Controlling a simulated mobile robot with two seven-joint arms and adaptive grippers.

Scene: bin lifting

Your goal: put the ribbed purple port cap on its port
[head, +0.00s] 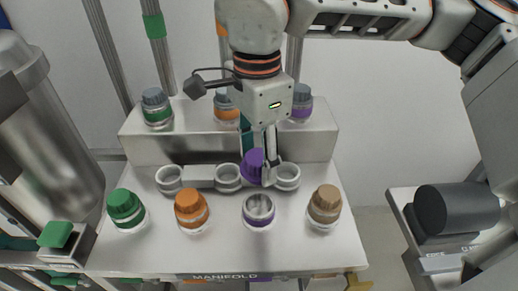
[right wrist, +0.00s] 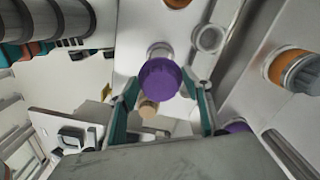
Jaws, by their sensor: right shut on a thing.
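The ribbed purple cap (head: 253,163) is between the fingers of my right gripper (head: 259,168), which is shut on it. In the head view it is above the row of grey rings, and one finger partly covers it. In the right wrist view the purple cap (right wrist: 160,78) shows as a round face between the two teal-sided fingers (right wrist: 162,108). The uncapped port with a purple band (head: 258,210) stands in the front row, its open grey mouth facing up. The cap is behind this port and apart from it. My left gripper is not in view.
Front-row neighbours are a green cap (head: 125,206), an orange cap (head: 191,207) and a tan cap (head: 325,203). Grey rings (head: 228,177) lie behind them. Grey-capped ports, including a green-banded one (head: 157,107), stand on the raised back step (head: 185,142).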

